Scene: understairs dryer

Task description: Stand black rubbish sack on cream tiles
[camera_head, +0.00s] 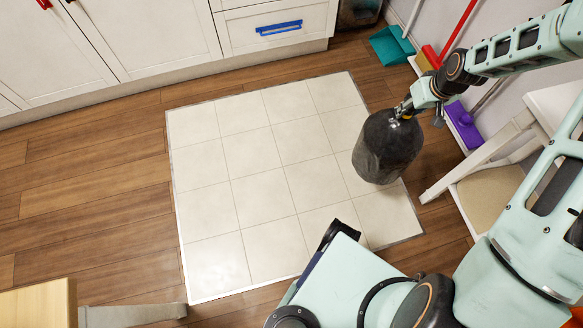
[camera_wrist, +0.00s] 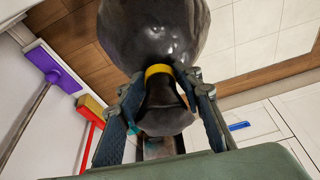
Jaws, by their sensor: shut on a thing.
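The black rubbish sack (camera_head: 385,150) is upright in the head view, over the right edge of the cream tiles (camera_head: 255,150). I cannot tell whether its base touches them. My gripper (camera_head: 404,108) is at the top of the sack. In the wrist view my gripper (camera_wrist: 160,85) is shut on the sack's gathered neck, just by a yellow tie. The sack's round body (camera_wrist: 155,30) is beyond the fingers. The cream tiles also show in the wrist view (camera_wrist: 258,45).
A wooden chair (camera_head: 490,170) stands right of the tiles. A purple broom head (camera_head: 463,125), a red-handled broom (camera_head: 432,56) and a teal dustpan (camera_head: 391,46) are along the right wall. White cabinets (camera_head: 150,35) line the back. The tiles left of the sack are clear.

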